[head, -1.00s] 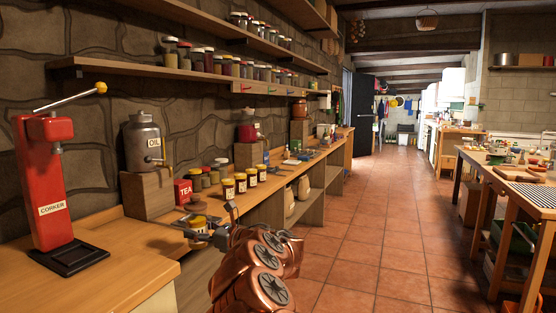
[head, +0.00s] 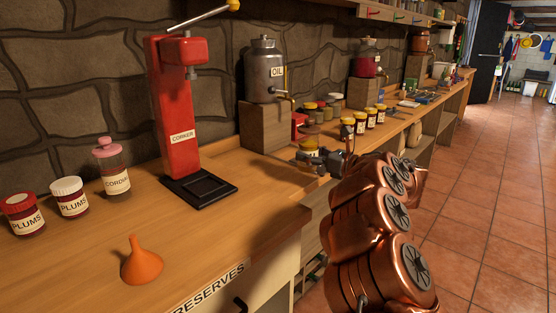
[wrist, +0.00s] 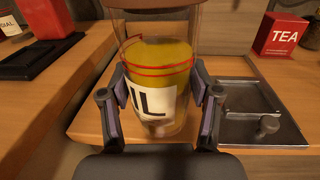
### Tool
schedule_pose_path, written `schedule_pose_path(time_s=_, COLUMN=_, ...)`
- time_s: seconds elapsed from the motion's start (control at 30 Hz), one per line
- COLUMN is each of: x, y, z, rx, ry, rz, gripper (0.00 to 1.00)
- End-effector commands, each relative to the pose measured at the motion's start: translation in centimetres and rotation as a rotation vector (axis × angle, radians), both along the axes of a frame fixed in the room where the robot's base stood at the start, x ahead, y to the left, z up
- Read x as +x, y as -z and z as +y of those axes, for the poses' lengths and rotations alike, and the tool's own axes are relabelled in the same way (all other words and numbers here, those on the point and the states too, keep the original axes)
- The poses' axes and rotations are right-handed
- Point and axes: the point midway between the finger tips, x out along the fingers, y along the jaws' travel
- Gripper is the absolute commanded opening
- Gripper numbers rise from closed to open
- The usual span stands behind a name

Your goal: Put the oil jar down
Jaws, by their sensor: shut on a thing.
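The oil jar (wrist: 158,65) is clear glass with yellow oil, red bands and a white label ending in "IL". My gripper (wrist: 160,103) is shut on it, with one finger on each side. In the head view the jar (head: 309,147) shows small and partly hidden beside my gripper (head: 322,160), near the counter's front edge. The jar looks upright. I cannot tell whether its base touches the wooden counter (wrist: 90,120).
A red corker (head: 181,125) stands on the left counter, with an orange funnel (head: 142,264) and labelled jars left of it. A metal tray (wrist: 236,92) and red TEA tin (wrist: 279,36) are right of the jar.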

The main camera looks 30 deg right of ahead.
Motion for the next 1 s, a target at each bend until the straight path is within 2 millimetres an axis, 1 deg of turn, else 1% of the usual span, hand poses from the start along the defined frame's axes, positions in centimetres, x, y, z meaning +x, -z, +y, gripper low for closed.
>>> schedule_pose_path(time_s=0.03, x=0.7, y=0.1, z=0.8, rx=0.001, ry=-0.002, rz=-0.002, gripper=0.07)
schedule_pose_path(time_s=0.5, x=6.8, y=0.8, z=6.5, rx=0.0, ry=-0.001, rz=-0.003, gripper=0.07)
schedule_pose_path(time_s=0.63, x=7.8, y=0.9, z=7.5, rx=0.0, ry=-0.001, rz=-0.004, gripper=0.07)
schedule_pose_path(time_s=0.9, x=8.8, y=1.0, z=8.4, rx=0.0, ry=0.001, rz=-0.002, gripper=0.07)
schedule_pose_path(time_s=1.0, x=8.9, y=2.4, z=8.4, rx=0.002, ry=0.002, rz=-0.002, gripper=0.07)
